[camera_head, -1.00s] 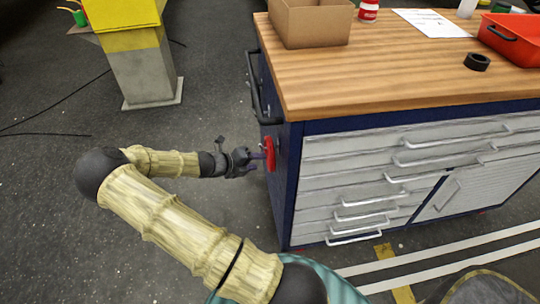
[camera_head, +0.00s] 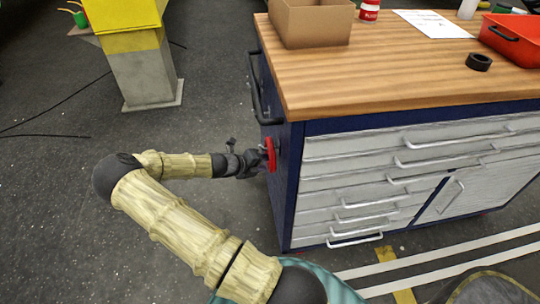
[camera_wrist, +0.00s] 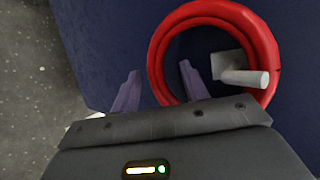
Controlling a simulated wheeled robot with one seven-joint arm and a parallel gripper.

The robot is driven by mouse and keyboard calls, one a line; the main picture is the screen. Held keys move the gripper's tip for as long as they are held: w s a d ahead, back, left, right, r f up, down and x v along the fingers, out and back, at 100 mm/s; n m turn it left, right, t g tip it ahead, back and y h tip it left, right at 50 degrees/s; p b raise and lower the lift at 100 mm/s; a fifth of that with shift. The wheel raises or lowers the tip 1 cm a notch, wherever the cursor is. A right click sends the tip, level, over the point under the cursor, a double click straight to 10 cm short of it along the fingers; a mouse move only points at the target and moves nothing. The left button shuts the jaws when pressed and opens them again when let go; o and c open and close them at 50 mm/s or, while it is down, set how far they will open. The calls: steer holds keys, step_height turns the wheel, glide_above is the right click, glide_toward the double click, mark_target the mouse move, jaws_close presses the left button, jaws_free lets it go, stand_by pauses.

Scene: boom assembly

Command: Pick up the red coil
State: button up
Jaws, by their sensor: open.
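The red coil (camera_head: 271,153) hangs on the side of the blue tool cabinet. In the wrist view the coil (camera_wrist: 271,50) is a thick ring looped over a pale peg (camera_wrist: 245,78) with a square plate. My gripper (camera_wrist: 160,70) is open right at the coil. One purple finger shows left of the ring, and the other appears within the ring's opening, with the ring's lower left part between them. Whether a finger touches the coil is unclear. In the head view my gripper (camera_head: 262,160) is close against the coil, and its fingertips are hard to make out.
The cabinet (camera_head: 287,185) has a wooden top (camera_head: 400,70) and a dark side handle (camera_head: 258,95) near the coil. A cardboard box (camera_head: 312,25), black tape roll (camera_head: 479,62) and red tray (camera_head: 515,38) are on top.

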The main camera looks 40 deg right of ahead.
steer(key=shift+c, duration=0.5)
jaws_close()
steer(key=shift+w+a+r, duration=0.1)
steer(key=shift+a+r, duration=0.3)
steer(key=shift+r, duration=0.1)
steer(key=p+v, duration=0.2)
steer(key=v, duration=1.3)
steer(key=shift+a+f+p, duration=0.2)
steer(key=shift+f+p, duration=0.1)
